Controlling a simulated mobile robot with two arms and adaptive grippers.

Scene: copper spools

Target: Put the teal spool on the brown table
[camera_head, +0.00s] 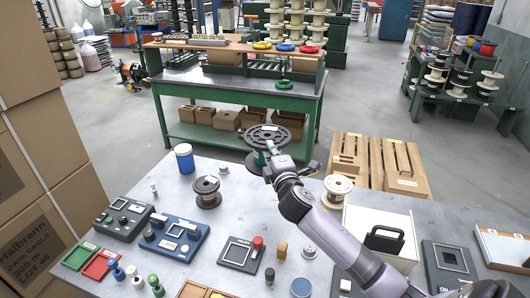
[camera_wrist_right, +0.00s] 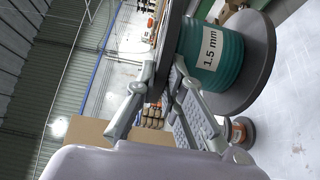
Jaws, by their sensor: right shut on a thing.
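The teal spool (camera_head: 261,159) is at the far edge of the grey table in the head view, with its dark round flange (camera_head: 268,133) on top. My right gripper (camera_head: 271,149) is shut on its flange from the near side. The right wrist view shows the teal winding with a "1.5 mm" label (camera_wrist_right: 209,47) and the gripper's fingers (camera_wrist_right: 172,88) clamped at the flange's edge. Whether the spool touches the table is unclear. My left gripper is not in view.
Beyond stands the green workbench (camera_head: 290,101). Stacked cartons (camera_head: 45,150) rise at left.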

